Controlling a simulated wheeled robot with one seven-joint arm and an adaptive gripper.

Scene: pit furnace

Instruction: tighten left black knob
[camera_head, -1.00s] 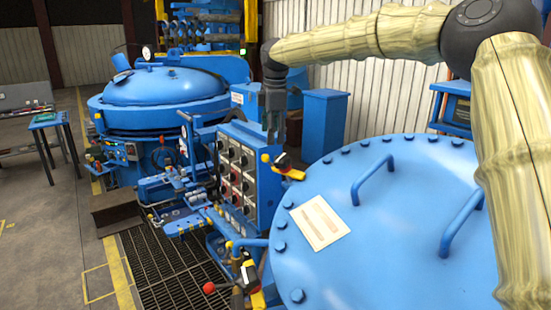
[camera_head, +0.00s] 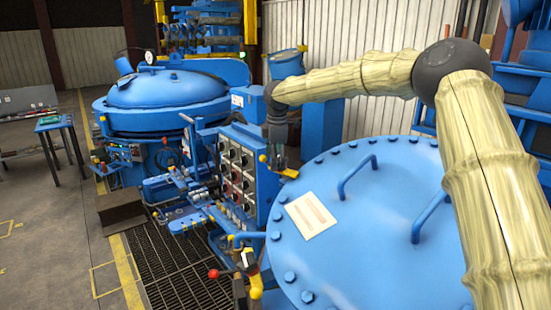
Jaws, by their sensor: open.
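A blue control panel (camera_head: 262,199) stands upright in the middle of the view. Its grey face carries rows of dark round knobs (camera_head: 236,163) with a few red parts among them. The knobs are small, and I cannot tell which one is the left black knob. My gripper (camera_head: 278,158) points down on the right side of the panel, near its upper right edge. It is open, with nothing visible between its fingers. In the picture it overlaps a yellow-and-black handle (camera_head: 286,173); I cannot tell whether they touch.
A large blue bolted lid (camera_head: 375,235) with two handles and a white plate (camera_head: 311,215) fills the lower right. A red-tipped lever (camera_head: 214,274) and yellow valve parts (camera_head: 256,287) are below the panel. A domed blue furnace (camera_head: 165,90) stands behind left. Floor (camera_head: 50,240) is open at left.

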